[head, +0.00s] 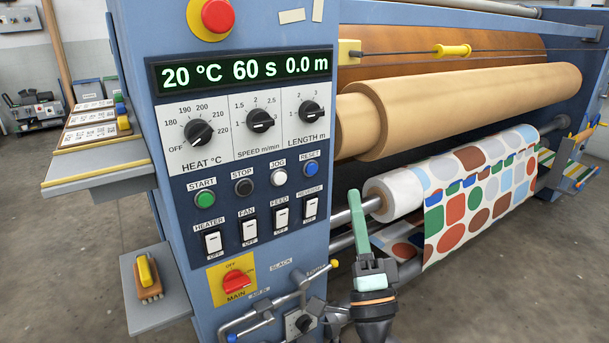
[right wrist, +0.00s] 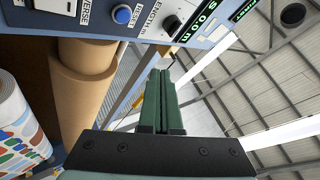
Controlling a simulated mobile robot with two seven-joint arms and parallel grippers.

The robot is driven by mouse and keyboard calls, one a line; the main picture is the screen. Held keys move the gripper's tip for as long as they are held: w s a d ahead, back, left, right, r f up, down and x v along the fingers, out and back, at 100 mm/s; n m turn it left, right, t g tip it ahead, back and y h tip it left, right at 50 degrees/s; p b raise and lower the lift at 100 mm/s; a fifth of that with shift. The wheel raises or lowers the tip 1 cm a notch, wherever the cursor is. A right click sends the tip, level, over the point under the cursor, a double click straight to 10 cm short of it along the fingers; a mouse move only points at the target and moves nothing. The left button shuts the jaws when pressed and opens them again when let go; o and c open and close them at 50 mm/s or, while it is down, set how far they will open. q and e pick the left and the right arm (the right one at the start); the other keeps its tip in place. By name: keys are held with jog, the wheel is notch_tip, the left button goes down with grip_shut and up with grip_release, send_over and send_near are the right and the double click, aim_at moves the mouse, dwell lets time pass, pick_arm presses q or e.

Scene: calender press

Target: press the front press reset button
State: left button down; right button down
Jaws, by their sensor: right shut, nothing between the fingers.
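The blue reset button (head: 309,170) sits at the right end of the button row on the blue control panel, under the label RESET. It also shows in the right wrist view as a blue button (right wrist: 122,14) near the top. My right gripper (head: 354,194) points upward, its green fingers shut and empty. In the head view it is right of and below the reset button, apart from it. In the right wrist view its closed fingertips (right wrist: 161,73) lie below and right of the button. My left gripper is not in view.
Near the reset button are the white jog button (head: 279,177), black stop button (head: 244,187) and reverse switch (head: 311,207). Below are the red main switch (head: 237,281) and a grey pipe with valves (head: 291,300). Patterned fabric roll (head: 470,190) and brown roller (head: 470,95) lie to the right.

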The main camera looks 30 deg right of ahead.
aim_at(312, 169)
jog(key=shift+y, duration=0.3)
jog(key=shift+w+a+b, duration=0.2)
jog(key=shift+w, duration=2)
jog(key=shift+w+a+b, duration=0.15)
jog(key=shift+w, duration=2.05)
jog(key=shift+w, duration=0.4)
jog(key=shift+w, duration=0.35)
jog(key=shift+s, duration=0.1)
jog(key=shift+s+p, duration=0.3)
jog(key=shift+s, duration=0.4)
jog(key=shift+s, duration=0.1)
